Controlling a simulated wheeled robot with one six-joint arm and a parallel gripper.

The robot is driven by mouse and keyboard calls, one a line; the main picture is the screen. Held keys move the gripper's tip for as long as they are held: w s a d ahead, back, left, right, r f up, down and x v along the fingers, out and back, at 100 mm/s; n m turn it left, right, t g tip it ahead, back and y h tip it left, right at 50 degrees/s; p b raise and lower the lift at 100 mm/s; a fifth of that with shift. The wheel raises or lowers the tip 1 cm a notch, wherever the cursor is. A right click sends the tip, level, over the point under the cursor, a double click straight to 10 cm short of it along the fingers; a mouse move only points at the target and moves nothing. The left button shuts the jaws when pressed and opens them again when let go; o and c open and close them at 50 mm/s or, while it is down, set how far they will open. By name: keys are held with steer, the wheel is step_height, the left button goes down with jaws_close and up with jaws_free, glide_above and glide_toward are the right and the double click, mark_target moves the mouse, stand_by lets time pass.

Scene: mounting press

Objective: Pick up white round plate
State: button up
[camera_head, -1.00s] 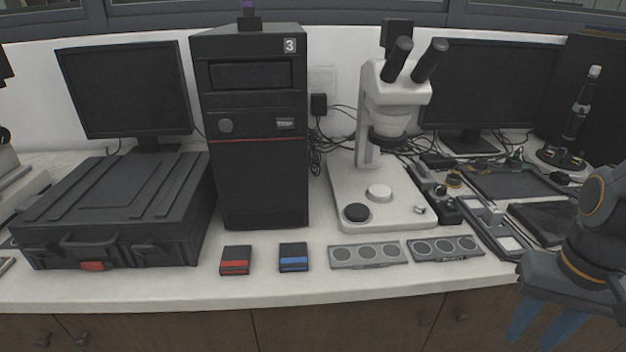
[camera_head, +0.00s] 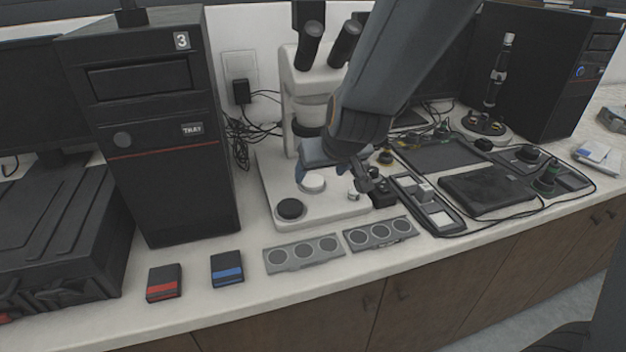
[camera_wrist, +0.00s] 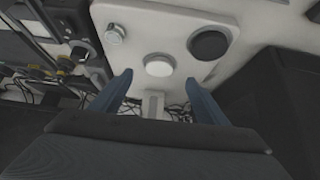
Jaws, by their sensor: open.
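The white round plate (camera_head: 313,183) lies on the pale base of the microscope (camera_head: 262,172), behind a black round disc (camera_head: 290,208). In the wrist view the white plate (camera_wrist: 159,65) shows between and beyond my two blue fingertips. My gripper (camera_wrist: 158,80) is open and empty. In the head view my gripper (camera_head: 318,170) is over the microscope base, close to the plate, and one blue finger shows just left of it. The gap between fingers and plate is hard to judge.
The microscope's column and eyepieces (camera_head: 328,42) stand just behind my gripper. A silver knob (camera_head: 354,195) is right of the plate. Cables run behind.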

mark_target(312, 180)
steer(key=b+x, duration=0.1)
steer(key=x, duration=0.1)
steer(key=shift+w+a+f, duration=0.15)
steer(key=shift+w+a, duration=0.1)
steer(key=shift+w, duration=0.1)
steer(key=shift+x, duration=2.55)
steer(key=shift+w+d, duration=0.1)
steer(key=c, duration=1.1)
steer(key=shift+r, duration=0.3)
